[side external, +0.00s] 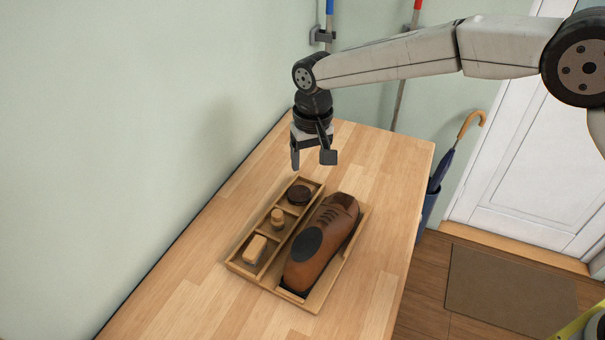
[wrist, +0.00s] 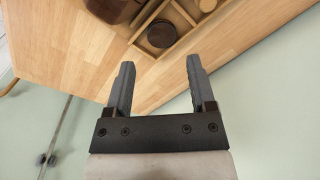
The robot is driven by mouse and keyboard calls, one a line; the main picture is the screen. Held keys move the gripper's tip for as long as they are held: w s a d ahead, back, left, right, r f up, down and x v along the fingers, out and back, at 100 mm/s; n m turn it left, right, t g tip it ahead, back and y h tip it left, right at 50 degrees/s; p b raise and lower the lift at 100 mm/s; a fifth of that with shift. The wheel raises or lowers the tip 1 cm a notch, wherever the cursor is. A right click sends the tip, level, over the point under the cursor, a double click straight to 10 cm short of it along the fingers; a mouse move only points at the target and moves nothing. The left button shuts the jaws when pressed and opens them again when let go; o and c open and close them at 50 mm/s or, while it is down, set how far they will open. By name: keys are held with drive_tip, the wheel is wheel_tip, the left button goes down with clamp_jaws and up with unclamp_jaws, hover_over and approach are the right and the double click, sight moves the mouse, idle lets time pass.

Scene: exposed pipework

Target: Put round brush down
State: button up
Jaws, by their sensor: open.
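A wooden tray (side external: 268,286) lies on the table, with three small compartments along its left side. The middle compartment holds a small round piece with a pale wooden knob (side external: 277,217), which looks like the round brush; it shows partly at the top edge of the wrist view (wrist: 207,5). The far compartment holds a dark round, low piece (side external: 299,194), also in the wrist view (wrist: 162,33); I cannot tell if it is a tin. The near compartment holds a pale-topped block (side external: 256,248). My gripper (side external: 312,160) is open and empty, above the table beyond the tray's far end.
A brown shoe (side external: 318,240) with a dark patch lies in the tray's right side. The wooden table (side external: 380,170) is clear around the tray. A wall (side external: 120,120) runs along its left edge. An umbrella (side external: 445,165) stands off the table's right side.

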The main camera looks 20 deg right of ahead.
drive_tip(key=s+d, duration=0.3)
drive_tip(key=d, duration=0.7)
drive_tip(key=s+d+f+t, duration=0.2)
drive_tip(key=s+d, duration=1.4)
drive_tip(key=s, duration=0.4)
drive_tip(key=shift+d, duration=0.3)
